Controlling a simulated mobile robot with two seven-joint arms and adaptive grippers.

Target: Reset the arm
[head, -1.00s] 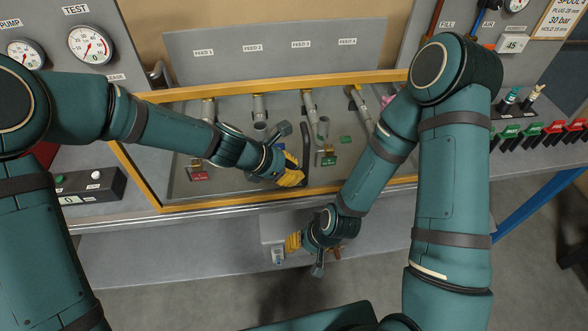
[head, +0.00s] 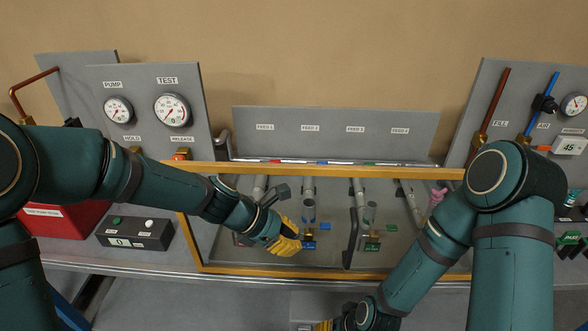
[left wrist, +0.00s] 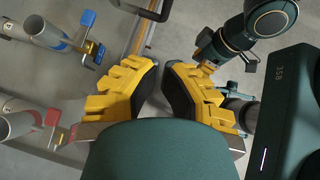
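My left gripper (head: 297,240) is in front of the clear, orange-framed panel (head: 232,270), left of the dark upright handle (head: 350,245) and apart from it. In the left wrist view its yellow fingers (left wrist: 160,68) stand apart with a gap between the dark pads, and nothing is between them. My right arm reaches down at the right; its gripper (head: 322,326) is mostly cut off by the lower edge. It also shows partly in the left wrist view (left wrist: 207,71), where its fingers cannot be made out clearly.
Behind the panel are several grey pipes with coloured tags, such as a blue one (head: 325,226) and a green one (head: 372,247). A control box (head: 135,234) and a red box (head: 65,222) are at the left. Gauge boards stand at both sides.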

